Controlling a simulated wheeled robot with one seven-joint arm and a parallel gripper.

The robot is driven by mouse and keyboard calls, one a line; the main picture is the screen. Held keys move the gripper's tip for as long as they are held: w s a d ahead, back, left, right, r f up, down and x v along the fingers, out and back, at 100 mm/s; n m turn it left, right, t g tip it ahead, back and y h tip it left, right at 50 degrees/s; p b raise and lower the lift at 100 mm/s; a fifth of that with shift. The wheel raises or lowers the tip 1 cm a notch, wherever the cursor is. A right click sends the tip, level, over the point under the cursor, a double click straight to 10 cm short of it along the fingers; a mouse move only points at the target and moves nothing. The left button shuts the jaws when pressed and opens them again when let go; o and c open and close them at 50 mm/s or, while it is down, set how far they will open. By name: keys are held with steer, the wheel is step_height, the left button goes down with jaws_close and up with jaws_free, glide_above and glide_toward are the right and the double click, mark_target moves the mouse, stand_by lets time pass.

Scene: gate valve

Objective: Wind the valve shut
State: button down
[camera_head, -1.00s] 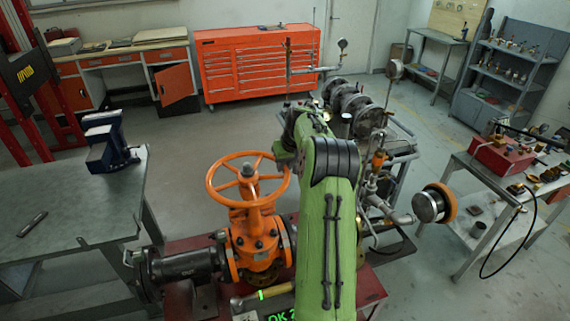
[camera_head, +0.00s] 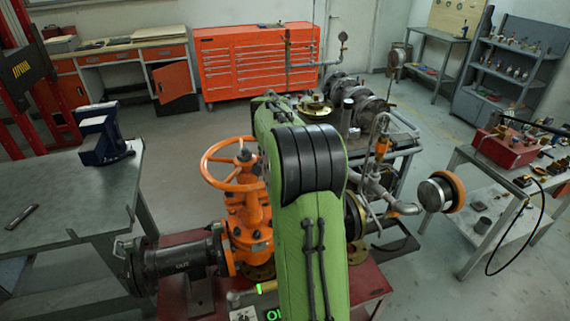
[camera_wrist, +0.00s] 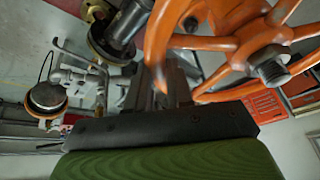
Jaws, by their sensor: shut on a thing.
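The orange handwheel (camera_head: 206,163) sits on top of the orange gate valve (camera_head: 248,236), left of my green arm in the head view. My arm hides the wheel's right side and my gripper there. In the wrist view the wheel (camera_wrist: 158,42) fills the upper right, with its spokes and the central stem nut (camera_wrist: 273,69) close by. My gripper (camera_wrist: 165,84) shows there at the wheel's rim, with its jaws shut on the rim. The exact contact is partly hidden by the wheel and the dark gripper body.
A black flanged pipe (camera_head: 180,257) joins the valve's left side. A grey bench with a blue vise (camera_head: 102,138) stands at the left. A pipework cart (camera_head: 405,135) stands behind my arm to the right. An orange-rimmed round fitting (camera_head: 440,192) juts out right. Open floor lies behind the valve.

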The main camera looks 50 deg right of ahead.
mark_target(251, 184)
steer(key=a+m+g, duration=0.1)
steer(key=a+m, duration=0.1)
steer(key=a, duration=0.1)
steer(key=a+m+g, duration=0.1)
steer(key=a+m, duration=0.2)
steer(key=shift+s+r+h+p, duration=0.1)
steer(key=shift+s+h+p, duration=0.1)
steer(key=shift+h+p, duration=0.2)
steer(key=a+m+p, duration=0.1)
steer(key=m, duration=0.1)
steer(key=w+a+m+g+p, duration=0.1)
steer(key=a, duration=0.1)
steer(key=w+a+m+g+p, duration=0.1)
steer(key=m, duration=0.1)
steer(key=shift+a+m, duration=0.3)
steer(key=shift+a, duration=0.05)
steer(key=shift+w+a+m+g+y+p, duration=0.4)
steer(key=shift+w+a+m+g+p, duration=0.5)
steer(key=shift+m+p, duration=0.7)
steer(key=shift+w+a+t, duration=0.1)
steer(key=shift+a+t, duration=0.05)
steer(key=shift+t, duration=0.15)
steer(key=c, duration=1)
jaws_free()
steer(key=p+v, duration=0.4)
steer(key=v, duration=1.1)
steer(key=shift+w+a+r, duration=0.1)
steer(key=shift+w+r, duration=0.05)
steer(key=shift+r, duration=0.15)
